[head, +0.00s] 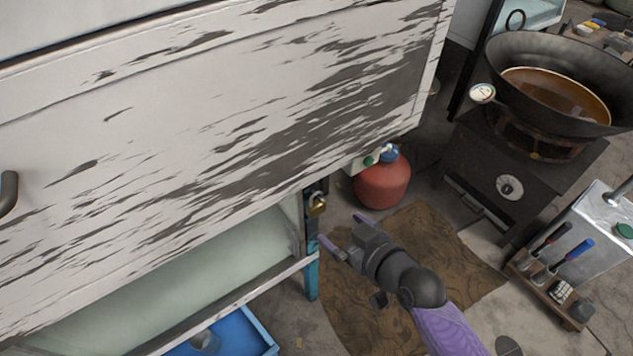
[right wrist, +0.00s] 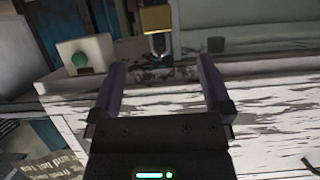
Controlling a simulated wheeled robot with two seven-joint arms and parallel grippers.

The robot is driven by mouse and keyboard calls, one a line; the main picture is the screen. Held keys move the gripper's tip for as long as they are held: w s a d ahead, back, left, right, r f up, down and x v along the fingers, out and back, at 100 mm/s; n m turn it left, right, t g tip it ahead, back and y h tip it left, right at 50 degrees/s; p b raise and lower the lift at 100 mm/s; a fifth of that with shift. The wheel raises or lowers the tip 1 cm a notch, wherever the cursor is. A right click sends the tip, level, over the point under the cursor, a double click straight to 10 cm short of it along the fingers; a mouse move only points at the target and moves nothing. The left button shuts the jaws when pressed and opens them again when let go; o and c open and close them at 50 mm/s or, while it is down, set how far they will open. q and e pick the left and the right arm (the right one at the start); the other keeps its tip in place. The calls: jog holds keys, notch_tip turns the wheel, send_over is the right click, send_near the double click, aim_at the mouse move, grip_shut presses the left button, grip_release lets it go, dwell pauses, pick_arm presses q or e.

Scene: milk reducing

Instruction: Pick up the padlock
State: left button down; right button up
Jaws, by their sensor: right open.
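The padlock (head: 317,205) is small and brass-coloured. In the head view it hangs at the corner post of the white, worn cabinet. In the right wrist view the padlock (right wrist: 157,20) shows at the top, its brass body partly cut off by the frame edge, beyond the fingertips. My right gripper (head: 341,234) is open and empty, below and to the right of the padlock in the head view. Its two purple fingers also show in the right wrist view (right wrist: 160,80), spread apart, with the padlock between their lines but apart from them. My left gripper is not in view.
The white cabinet (head: 230,90) with flaking paint fills the left. A red gas cylinder (head: 383,182) stands behind my right gripper. A brown mat (head: 430,245) lies on the floor. A wok (head: 520,60) on a stove and a tool rack (head: 545,285) stand at right.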

aim_at(319, 209)
jog(key=b+x, duration=0.2)
jog(key=x, duration=0.2)
jog(key=shift+w+a, duration=0.1)
jog(key=shift+a, duration=0.2)
jog(key=w+f+b, duration=0.1)
jog(key=w+a+b, duration=0.1)
jog(key=w+f+b, duration=0.1)
jog(key=b, duration=0.1)
jog(key=shift+w+a+f, duration=0.3)
jog(key=shift+a+f, duration=0.05)
jog(key=shift+w+a, duration=0.15)
jog(key=shift+w, duration=0.1)
jog(key=shift+r, duration=0.2)
jog(key=c, duration=1.1)
grip_shut()
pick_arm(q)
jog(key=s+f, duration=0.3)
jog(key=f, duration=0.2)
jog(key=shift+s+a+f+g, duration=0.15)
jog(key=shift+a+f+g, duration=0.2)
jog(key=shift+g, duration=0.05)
